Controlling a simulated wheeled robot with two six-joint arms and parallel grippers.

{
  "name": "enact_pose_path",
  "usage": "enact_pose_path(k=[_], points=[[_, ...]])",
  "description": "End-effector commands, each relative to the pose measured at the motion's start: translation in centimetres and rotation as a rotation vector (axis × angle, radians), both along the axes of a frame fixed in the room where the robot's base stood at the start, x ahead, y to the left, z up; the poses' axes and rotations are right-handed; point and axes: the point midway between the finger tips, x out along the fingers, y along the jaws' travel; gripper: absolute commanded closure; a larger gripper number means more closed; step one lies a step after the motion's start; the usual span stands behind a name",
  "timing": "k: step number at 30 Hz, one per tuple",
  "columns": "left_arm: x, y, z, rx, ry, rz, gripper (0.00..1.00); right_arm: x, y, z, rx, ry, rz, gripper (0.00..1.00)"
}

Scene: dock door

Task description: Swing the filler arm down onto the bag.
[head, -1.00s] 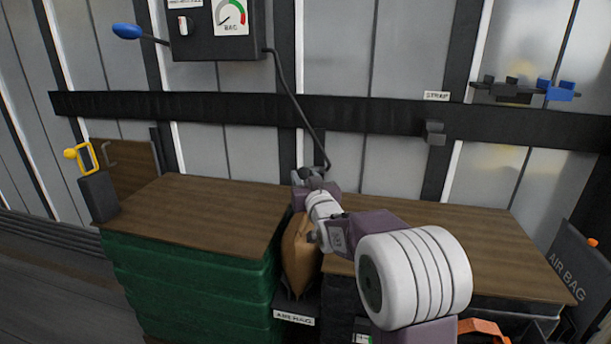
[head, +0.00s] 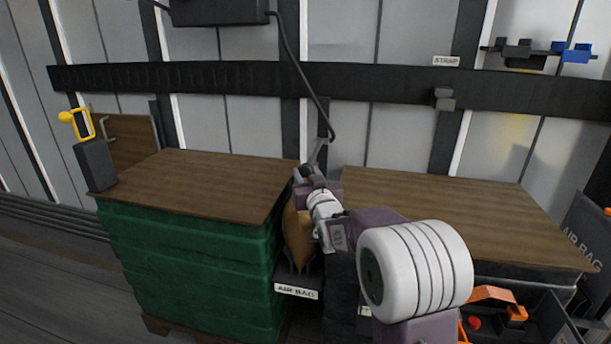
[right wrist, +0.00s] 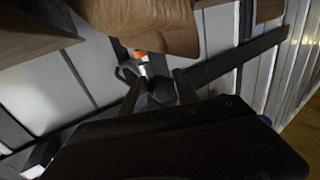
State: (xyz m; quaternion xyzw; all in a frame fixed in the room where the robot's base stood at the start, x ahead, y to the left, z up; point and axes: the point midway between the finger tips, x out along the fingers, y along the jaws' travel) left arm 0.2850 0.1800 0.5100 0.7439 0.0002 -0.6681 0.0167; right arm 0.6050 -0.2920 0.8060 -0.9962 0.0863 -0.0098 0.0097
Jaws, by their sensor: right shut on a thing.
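The brown paper air bag (head: 297,238) stands upright in the gap between the two crates; it also shows at the top of the right wrist view (right wrist: 140,22). The grey filler arm (head: 320,152) reaches down from the end of a black hose toward the bag's top. My right gripper (head: 307,176) is at its lower end, just above the bag's top. In the right wrist view its fingers (right wrist: 158,90) are shut on a dark part of the filler arm. My own wrist hides part of the bag, and whether the filler arm touches the bag cannot be told. My left gripper is out of view.
A green crate (head: 195,270) with a wooden top stands left, another wooden-topped load (head: 450,205) right. A shelf label reading AIR BAG (head: 296,291) is below the bag. A black rail (head: 220,88) crosses the wall behind. A tray with orange things (head: 495,320) is at lower right.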

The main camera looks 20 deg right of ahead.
Motion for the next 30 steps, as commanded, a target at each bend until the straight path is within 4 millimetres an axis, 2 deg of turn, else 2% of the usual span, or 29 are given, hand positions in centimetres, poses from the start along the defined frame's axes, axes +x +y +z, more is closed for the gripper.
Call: enact_pose_path(k=[1,3,14,17,27,30], points=[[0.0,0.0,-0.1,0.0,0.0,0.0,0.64,-0.1,-0.4,-1.3,0.009,0.029,-0.01,0.61],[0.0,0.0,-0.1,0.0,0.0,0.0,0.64,-0.1,-0.4,-1.3,0.009,0.029,-0.01,0.46],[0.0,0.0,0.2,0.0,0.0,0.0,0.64,-0.5,-0.1,-0.6,0.004,0.017,-0.005,0.46],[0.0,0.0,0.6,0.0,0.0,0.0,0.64,-1.8,0.1,-0.4,0.004,0.018,-0.005,0.46],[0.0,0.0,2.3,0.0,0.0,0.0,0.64,-8.0,1.1,-0.6,0.006,0.019,-0.008,0.46],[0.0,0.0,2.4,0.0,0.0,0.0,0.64,-8.8,1.2,-0.7,0.006,0.02,-0.008,0.46]])
